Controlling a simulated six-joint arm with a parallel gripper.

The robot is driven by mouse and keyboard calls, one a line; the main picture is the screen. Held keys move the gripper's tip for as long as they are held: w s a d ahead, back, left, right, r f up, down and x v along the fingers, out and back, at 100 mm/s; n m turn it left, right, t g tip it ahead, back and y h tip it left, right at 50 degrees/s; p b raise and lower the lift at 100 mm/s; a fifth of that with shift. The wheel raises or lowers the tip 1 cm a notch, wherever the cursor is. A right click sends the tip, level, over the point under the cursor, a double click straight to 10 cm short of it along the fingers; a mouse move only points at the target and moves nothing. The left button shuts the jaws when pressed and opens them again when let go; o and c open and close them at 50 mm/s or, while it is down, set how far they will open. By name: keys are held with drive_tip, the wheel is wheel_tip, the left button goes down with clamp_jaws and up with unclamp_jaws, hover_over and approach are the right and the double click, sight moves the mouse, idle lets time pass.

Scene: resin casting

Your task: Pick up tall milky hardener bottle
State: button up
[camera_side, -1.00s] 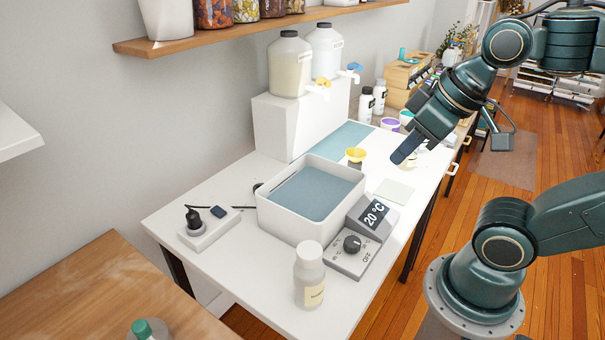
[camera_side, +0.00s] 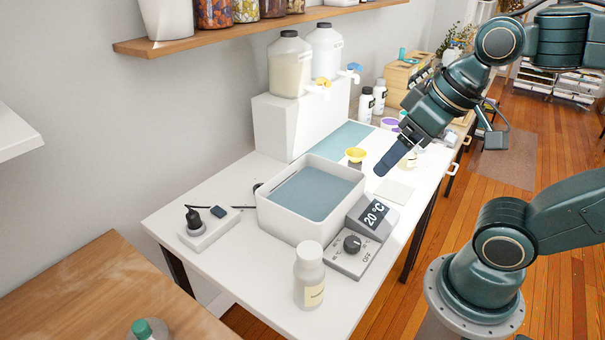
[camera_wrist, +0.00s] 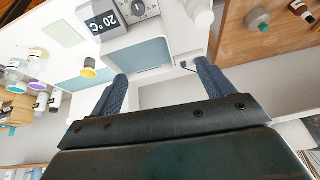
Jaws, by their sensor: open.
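A tall milky bottle with a white cap and a pale label (camera_side: 309,277) stands upright at the near front edge of the white table. Its label text is too small to read. In the wrist view, a whitish bottle shape (camera_wrist: 201,14) at the top edge, partly cut off, looks like the same bottle. My gripper (camera_side: 382,168) hangs above the table, behind and to the right of the bottle and well apart from it. In the wrist view my gripper (camera_wrist: 163,85) has its two fingers wide apart with nothing held between them.
A white water bath (camera_side: 268,212) and its control unit showing 20 °C (camera_side: 374,214) stand between bottle and gripper. A yellow funnel-topped cup (camera_side: 356,155) is behind the bath. A power strip (camera_side: 209,228) lies left. Two jugs (camera_side: 289,66) stand on a white block.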

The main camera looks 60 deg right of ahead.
drive_tip(key=w+m, duration=0.1)
drive_tip(key=m+g, duration=0.5)
drive_tip(key=m, duration=1.1)
hover_over(310, 250)
wheel_tip(310, 250, down, 8)
drive_tip(key=shift+f, duration=0.15)
drive_tip(key=shift+f, duration=4.35)
drive_tip(key=shift+f, duration=0.1)
drive_tip(key=shift+f, duration=2.45)
